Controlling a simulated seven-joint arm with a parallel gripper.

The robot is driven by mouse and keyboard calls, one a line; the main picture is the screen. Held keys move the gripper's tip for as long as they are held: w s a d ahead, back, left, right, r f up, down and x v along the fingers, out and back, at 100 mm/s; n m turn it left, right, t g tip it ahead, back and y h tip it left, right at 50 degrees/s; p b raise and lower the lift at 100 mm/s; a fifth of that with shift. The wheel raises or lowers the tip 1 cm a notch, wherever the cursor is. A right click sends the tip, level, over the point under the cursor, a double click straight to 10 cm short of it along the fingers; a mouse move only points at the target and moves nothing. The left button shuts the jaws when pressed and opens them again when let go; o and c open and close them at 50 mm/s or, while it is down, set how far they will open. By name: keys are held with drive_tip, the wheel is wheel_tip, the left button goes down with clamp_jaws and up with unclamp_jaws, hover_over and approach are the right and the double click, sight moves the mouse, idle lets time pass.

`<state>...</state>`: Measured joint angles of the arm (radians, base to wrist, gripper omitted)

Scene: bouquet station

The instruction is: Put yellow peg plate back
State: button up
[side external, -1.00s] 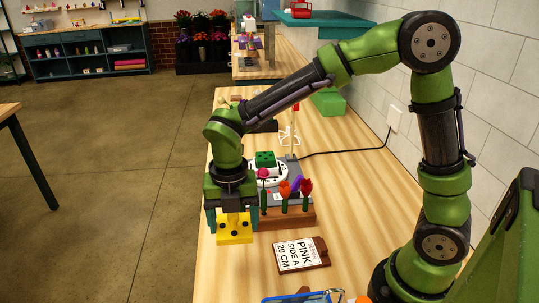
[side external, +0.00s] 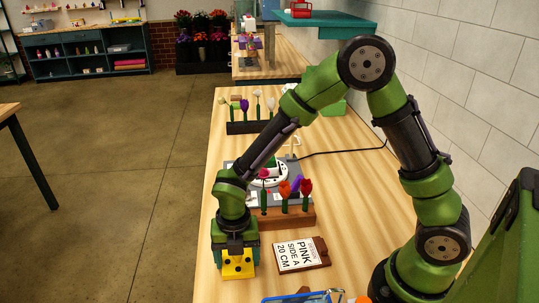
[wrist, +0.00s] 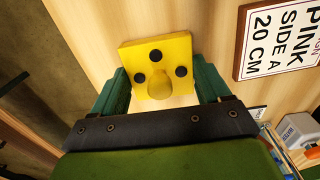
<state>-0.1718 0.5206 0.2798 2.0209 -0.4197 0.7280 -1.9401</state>
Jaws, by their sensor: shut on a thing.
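The yellow peg plate (side external: 238,265) is a square plate with dark round spots and a yellow knob. In the wrist view the plate (wrist: 180,48) shows between the two teal fingers, knob towards me. My gripper (side external: 237,249) is shut on it near the table's left edge, in front of the flower block. The fingers also show in the wrist view (wrist: 160,82). I cannot tell whether the plate touches the table. A green plate (side external: 269,162) on the white round device (side external: 271,175) is partly hidden by my arm.
A wooden block (side external: 298,217) holds several flowers beside my arm. A sign reading "PINK SIDE A 20 CM" (side external: 301,255) lies to the right of the plate. A blue-rimmed container (side external: 297,298) is at the front. A dark rack (side external: 246,127) with flowers stands farther back.

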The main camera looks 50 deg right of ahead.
drive_tip(key=o, duration=0.9)
drive_tip(key=shift+f, duration=0.15)
drive_tip(key=shift+c, duration=0.2)
wheel_tip(320, 180, up, 12)
drive_tip(key=s+d+r+m+t+y, duration=0.1)
drive_tip(key=s+d+r+m+t, duration=0.2)
drive_tip(key=m, duration=1.2)
drive_tip(key=s+d+r+m+t+y, duration=0.1)
drive_tip(key=s+d+r+m+t, duration=0.3)
drive_tip(key=m, duration=1.2)
drive_tip(key=s+d+r, duration=0.4)
drive_tip(key=r, duration=0.1)
drive_tip(key=shift+d, duration=0.35)
